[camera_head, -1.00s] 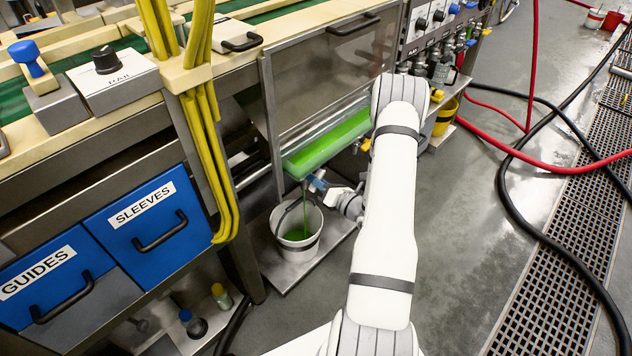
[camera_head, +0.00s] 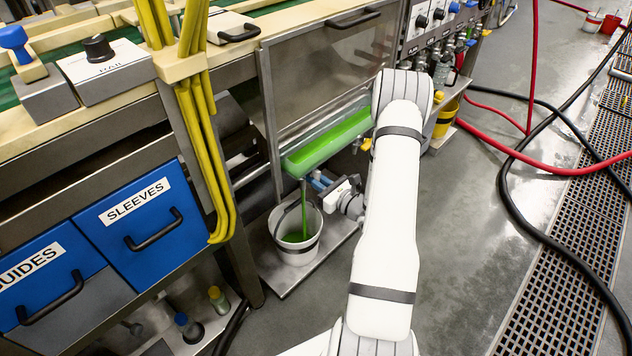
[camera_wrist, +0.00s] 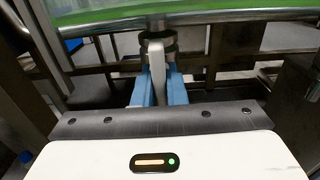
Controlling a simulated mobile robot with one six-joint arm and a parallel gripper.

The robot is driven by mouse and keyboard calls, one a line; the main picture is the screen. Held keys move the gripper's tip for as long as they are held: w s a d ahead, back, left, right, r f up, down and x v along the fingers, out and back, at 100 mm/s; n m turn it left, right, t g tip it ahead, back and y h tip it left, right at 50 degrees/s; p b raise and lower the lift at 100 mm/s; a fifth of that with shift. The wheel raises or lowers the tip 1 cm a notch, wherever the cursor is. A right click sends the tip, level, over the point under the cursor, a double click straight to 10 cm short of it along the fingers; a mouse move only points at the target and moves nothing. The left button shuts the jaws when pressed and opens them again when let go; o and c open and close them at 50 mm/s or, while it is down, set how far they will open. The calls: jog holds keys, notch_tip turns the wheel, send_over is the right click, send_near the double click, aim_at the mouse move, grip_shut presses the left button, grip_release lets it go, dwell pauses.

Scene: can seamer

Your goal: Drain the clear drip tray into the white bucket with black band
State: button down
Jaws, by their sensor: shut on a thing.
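The clear drip tray (camera_head: 330,140) hangs under the steel machine panel and holds bright green liquid. A green stream (camera_head: 304,210) falls from its left end into the white bucket with a dark band (camera_head: 298,257), where green liquid shows inside. The bucket stands upright on a low metal shelf. My gripper (camera_head: 320,182) is under the tray, just right of the stream. In the wrist view its blue fingers (camera_wrist: 158,92) are shut on a pale grey lever (camera_wrist: 157,75) below a round metal fitting (camera_wrist: 156,44). The tray's green underside (camera_wrist: 110,10) crosses the top of that view.
A yellow bucket (camera_head: 445,120) stands farther right by the machine. Red and black hoses cross the floor beside a drain grate (camera_head: 565,250). Blue drawers (camera_head: 140,225) and yellow cables (camera_head: 205,150) are at left. Open floor lies right of my arm.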

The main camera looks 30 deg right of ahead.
dwell(0.5)
jog(key=c, duration=1.5)
grip_release()
jog(key=p+v, duration=0.1)
jog(key=v, duration=0.7)
